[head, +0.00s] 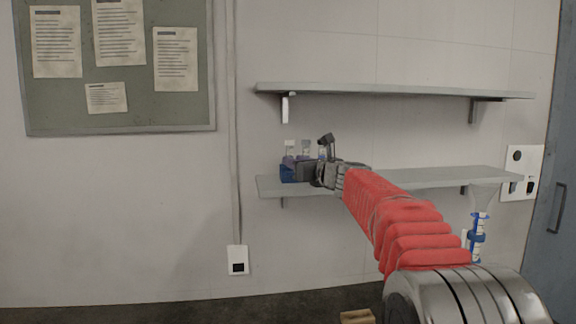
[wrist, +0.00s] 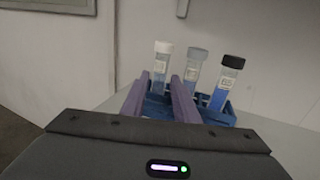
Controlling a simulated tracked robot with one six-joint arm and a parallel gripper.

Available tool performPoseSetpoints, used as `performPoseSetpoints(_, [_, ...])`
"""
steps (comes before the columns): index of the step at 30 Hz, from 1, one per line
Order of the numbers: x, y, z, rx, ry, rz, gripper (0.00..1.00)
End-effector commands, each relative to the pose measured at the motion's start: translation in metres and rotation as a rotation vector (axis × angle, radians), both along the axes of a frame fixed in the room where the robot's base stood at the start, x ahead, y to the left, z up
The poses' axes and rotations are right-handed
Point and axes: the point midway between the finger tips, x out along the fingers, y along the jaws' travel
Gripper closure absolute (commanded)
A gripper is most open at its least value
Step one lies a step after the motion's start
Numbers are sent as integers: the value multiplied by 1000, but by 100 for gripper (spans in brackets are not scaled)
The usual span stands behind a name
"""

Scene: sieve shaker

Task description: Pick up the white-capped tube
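The white-capped tube (wrist: 161,66) stands upright in a blue rack (wrist: 214,115), leftmost of three tubes in the wrist view. In the head view the tube (head: 290,150) shows above my gripper (head: 291,161), at the shelf's left end. In the wrist view my gripper (wrist: 160,84) is open, its two purple fingers apart. The tube shows between the fingertips, with a gap visible; I cannot tell whether the fingers reach around it. The fingers hide part of the rack (head: 288,173).
A grey-capped tube (wrist: 196,70) stands close to the right finger, and a black-capped tube (wrist: 228,80) is farther right. An upper shelf (head: 390,90) runs above the lower shelf (head: 450,178). A funnel-topped tube (head: 478,235) stands at the right.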

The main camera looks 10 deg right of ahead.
Motion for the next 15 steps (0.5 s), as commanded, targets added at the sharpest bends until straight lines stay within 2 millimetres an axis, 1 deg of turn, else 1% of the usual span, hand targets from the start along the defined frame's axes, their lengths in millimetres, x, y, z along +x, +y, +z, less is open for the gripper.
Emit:
performPoseSetpoints(1, [5,2,0,0,-1,0,73])
performPoseSetpoints(5, [11,4,0,1,-1,0,73])
performPoseSetpoints(15, [11,4,0,1,-1,0,73])
